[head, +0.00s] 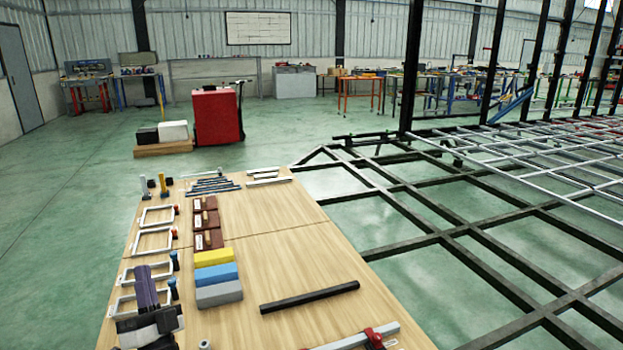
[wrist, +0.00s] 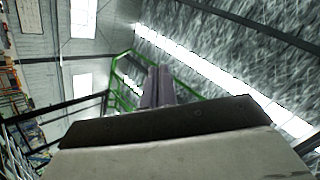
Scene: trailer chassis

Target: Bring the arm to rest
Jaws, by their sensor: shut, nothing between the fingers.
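My gripper (head: 143,268) shows at the lower left of the head view, its purple-grey fingers pointing up over the left side of the wooden table (head: 270,243). The fingers are together with nothing between them. In the wrist view the gripper (wrist: 159,70) is shut, with the dark and grey hand below it. Behind the fingers that view shows roof panels, bright light strips and a green frame, so the hand faces upward. The rest of my arm is hidden below the head view.
The table carries white clamp frames (head: 153,240), brown boxes (head: 207,221), yellow, blue and grey blocks (head: 217,274), a black bar (head: 310,297) and a red clamp (head: 374,338). The dark chassis frame (head: 440,238) stands right. A red cabinet (head: 217,116) stands behind. Green floor is clear at left.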

